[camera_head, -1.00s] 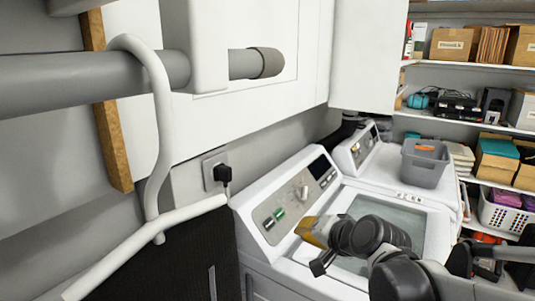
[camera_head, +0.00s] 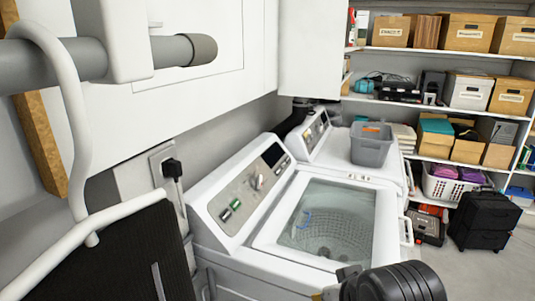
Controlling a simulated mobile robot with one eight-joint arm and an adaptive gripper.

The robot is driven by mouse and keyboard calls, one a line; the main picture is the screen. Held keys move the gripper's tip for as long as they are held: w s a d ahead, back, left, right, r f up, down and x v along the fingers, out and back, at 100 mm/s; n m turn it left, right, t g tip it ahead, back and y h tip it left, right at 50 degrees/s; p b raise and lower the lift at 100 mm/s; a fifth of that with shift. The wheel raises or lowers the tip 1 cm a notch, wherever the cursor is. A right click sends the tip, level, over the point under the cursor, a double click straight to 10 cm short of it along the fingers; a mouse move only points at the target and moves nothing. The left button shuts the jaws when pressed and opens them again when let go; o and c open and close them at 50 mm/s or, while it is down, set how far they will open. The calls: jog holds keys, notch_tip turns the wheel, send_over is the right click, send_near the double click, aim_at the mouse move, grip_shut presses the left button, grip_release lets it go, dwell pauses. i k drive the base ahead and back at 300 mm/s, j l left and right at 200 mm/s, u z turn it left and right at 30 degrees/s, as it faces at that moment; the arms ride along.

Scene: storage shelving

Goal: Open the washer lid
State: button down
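The white washer (camera_head: 228,255) stands in the middle of the head view, with its grey control panel (camera_head: 240,200) at the back. Its lid (camera_head: 345,205) has a white frame and a large clear pane, and it looks shut. Through the pane I see the perforated drum and a small blue item. A white handle-like piece (camera_head: 407,232) shows by the lid's right edge. Dark parts of my arm are at the bottom edge, in front of the washer. Only a sliver of my gripper (camera_head: 329,293) shows there; its fingertips are hidden or out of frame.
A second white machine behind the washer carries a grey bin (camera_head: 371,145). A rail with a white hanger (camera_head: 60,90) and dark cloth is close at left. Wall cabinets hang above. Shelves with boxes and a black suitcase (camera_head: 484,220) stand right, beside open floor.

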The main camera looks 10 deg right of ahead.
aim_at(386, 244)
jog(key=k+l, duration=0.1)
jog(key=l, duration=0.55)
jog(key=k+l+z, duration=0.1)
jog(key=l, duration=0.55)
jog(key=k+l, duration=0.1)
jog(key=l, duration=0.55)
jog(key=i+j+z, duration=0.2)
jog(key=j, duration=0.15)
jog(key=j+z, duration=0.2)
jog(key=i+j, duration=0.05)
jog(key=j, duration=0.1)
